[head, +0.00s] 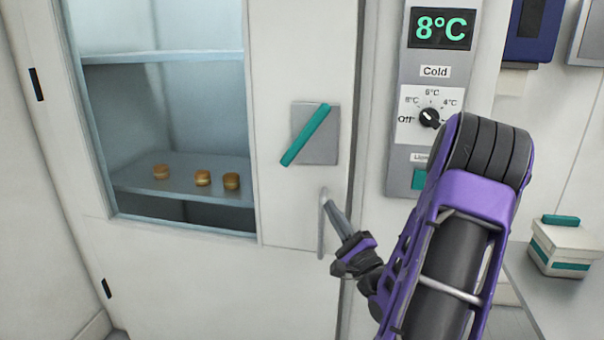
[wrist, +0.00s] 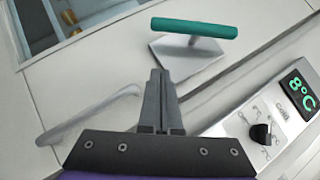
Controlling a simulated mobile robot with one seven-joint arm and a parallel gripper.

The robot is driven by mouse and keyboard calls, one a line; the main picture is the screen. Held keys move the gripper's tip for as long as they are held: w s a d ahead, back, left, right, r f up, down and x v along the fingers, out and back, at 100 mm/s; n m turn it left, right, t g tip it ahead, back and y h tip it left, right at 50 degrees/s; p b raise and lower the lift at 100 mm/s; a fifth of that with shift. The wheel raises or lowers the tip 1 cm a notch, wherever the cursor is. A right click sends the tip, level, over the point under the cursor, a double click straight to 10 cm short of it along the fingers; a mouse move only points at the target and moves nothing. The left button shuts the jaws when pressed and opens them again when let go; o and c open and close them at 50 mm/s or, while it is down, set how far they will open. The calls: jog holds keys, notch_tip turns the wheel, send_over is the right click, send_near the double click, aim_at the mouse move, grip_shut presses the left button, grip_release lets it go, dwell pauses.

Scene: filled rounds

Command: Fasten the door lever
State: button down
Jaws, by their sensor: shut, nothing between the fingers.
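The door lever (head: 305,135) is a teal bar on a square grey plate (head: 320,150) on the white door. It lies diagonally in the head view, its upper end to the right and its lower left end past the plate's edge. It also shows in the wrist view (wrist: 194,28), beyond my fingertips. My gripper (head: 328,198) is shut and empty, below the plate and close to the vertical door handle (head: 321,228). In the wrist view my shut fingers (wrist: 158,80) point toward the plate, apart from the lever. The handle (wrist: 90,113) lies to their left there.
The door (head: 285,60) looks closed, and its window shows several shelves, with 3 small round items (head: 203,178) on one. A control panel (head: 433,90) reading 8°C stands right of the door. A white box with a teal handle (head: 565,248) sits on the counter at right.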

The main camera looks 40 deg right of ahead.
jog(key=a+r+x, duration=0.1)
jog(key=a+x, duration=0.1)
jog(key=x, duration=1.1)
jog(key=shift+a+p, duration=0.3)
jog(key=shift+p, duration=0.05)
